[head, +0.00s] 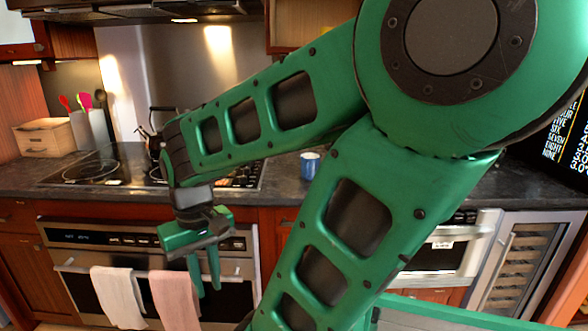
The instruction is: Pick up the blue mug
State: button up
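The blue mug (308,166) stands upright on the dark countertop, in the gap between two of my green arm links. Its right side is close to the lower link's edge in the picture. My gripper (208,291) hangs with its fingers down in front of the oven, left of the mug and lower in the picture. Its two green fingers are apart with nothing between them. The mug's handle cannot be made out.
A cooktop (110,168) with a kettle (155,130) lies left of the mug. A wooden box (45,138) and a utensil holder (90,128) stand further left. Two towels (118,295) hang on the oven (75,262). A microwave drawer (440,258) is at right, below the counter (285,184).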

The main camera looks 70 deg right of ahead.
aim_at(310, 162)
jog(key=z, duration=0.05)
jog(key=k, duration=1.6)
jog(key=z, duration=2.15)
jog(key=i, duration=1.05)
jog(key=z, duration=0.05)
